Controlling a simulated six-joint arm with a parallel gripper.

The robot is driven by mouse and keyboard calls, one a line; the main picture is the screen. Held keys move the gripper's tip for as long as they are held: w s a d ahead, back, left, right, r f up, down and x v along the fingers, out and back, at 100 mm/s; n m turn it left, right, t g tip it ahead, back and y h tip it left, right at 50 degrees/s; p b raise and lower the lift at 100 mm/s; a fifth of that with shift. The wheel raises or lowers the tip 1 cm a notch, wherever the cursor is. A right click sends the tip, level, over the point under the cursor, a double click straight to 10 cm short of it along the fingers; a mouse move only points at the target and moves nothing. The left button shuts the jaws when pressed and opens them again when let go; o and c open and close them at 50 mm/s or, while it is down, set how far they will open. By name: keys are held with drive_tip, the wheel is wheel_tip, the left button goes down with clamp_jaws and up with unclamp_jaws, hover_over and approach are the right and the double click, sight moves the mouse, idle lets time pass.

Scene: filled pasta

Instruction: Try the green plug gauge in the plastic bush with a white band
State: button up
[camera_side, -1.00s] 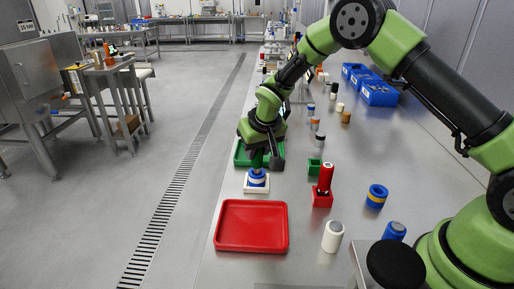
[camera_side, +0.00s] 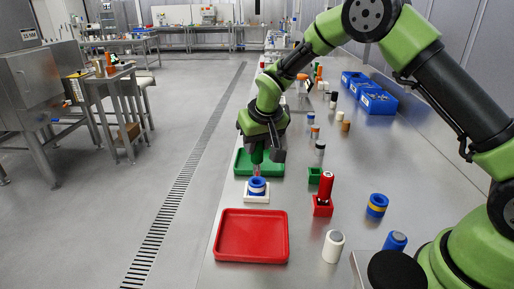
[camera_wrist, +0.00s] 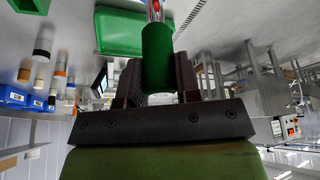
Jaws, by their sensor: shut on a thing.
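My gripper (camera_side: 262,147) is shut on the green plug gauge (camera_side: 257,157), which points down. In the wrist view the gauge (camera_wrist: 157,58) stands out from between the jaws, with a shiny, partly red pin (camera_wrist: 155,10) at its end. The blue plastic bush with a white band (camera_side: 257,187) sits upright in a white square holder (camera_side: 257,198). The gauge's pin is directly over the bush, its end close to the bush's top; a small gap or contact is hard to tell. The bush is not clear in the wrist view.
A red tray (camera_side: 251,236) lies in front and a green tray (camera_side: 243,168) behind. A red gauge stands in a red block (camera_side: 322,207), near an empty-looking green block (camera_side: 315,175). A blue bush with a yellow band (camera_side: 377,205) and a white cylinder (camera_side: 333,246) stand to the right.

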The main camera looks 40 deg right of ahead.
drive_tip(key=shift+r, duration=1.3)
